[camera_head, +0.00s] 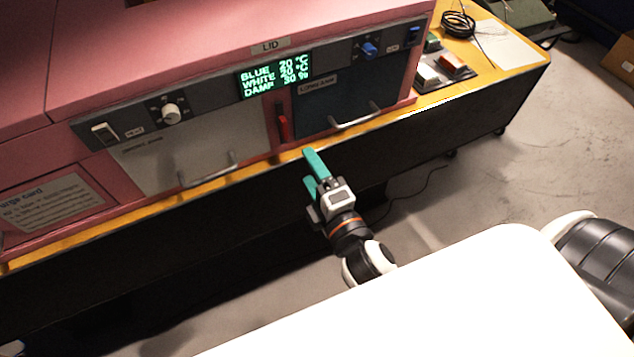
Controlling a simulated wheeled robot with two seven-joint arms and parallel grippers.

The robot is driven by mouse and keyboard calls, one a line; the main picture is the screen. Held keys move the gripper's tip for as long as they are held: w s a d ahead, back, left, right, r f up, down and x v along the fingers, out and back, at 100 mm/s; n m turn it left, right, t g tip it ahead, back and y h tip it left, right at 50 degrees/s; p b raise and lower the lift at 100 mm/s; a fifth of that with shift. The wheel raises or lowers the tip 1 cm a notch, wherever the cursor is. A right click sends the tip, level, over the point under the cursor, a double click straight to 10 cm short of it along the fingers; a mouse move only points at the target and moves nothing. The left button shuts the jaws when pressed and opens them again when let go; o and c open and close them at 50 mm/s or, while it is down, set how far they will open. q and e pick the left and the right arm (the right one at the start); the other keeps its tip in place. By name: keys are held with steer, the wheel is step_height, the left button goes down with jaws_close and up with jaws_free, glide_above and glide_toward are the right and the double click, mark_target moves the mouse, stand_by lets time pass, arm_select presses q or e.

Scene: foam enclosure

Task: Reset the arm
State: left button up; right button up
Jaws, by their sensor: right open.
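My right gripper (315,172), with green fingers, is raised in front of the bench edge near the middle of the view. Its fingers are apart and nothing shows between them. It is just below a red handle (282,125) on the pink machine (200,45), and I cannot tell whether it touches the bench edge. My left gripper is not in view.
The machine has a white door (195,150) and a dark blue door (345,100), both with bar handles, and a lit display (274,75). A button box (445,70) and a black cable coil (458,24) lie on the yellow bench top (500,75). Open floor (540,150) lies to the right.

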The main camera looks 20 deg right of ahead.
steer(key=shift+s, duration=0.85)
steer(key=s+f+m+g, duration=0.2)
steer(key=f+g, duration=0.1)
steer(key=f, duration=0.9)
steer(key=s+a+f+m+g, duration=0.1)
steer(key=s+f+m+g, duration=0.2)
steer(key=f, duration=0.9)
steer(key=s+f+m+g, duration=0.2)
steer(key=f+g, duration=0.1)
steer(key=f, duration=0.9)
steer(key=s+d+f+m+g, duration=0.4)
steer(key=s+f, duration=0.5)
steer(key=s, duration=0.3)
steer(key=s+d+f+m+g, duration=0.4)
steer(key=s+f, duration=0.5)
steer(key=s, duration=0.3)
steer(key=shift+d+f+m+h, duration=0.3)
steer(key=shift+d+f+m, duration=0.05)
steer(key=shift+d+m, duration=0.1)
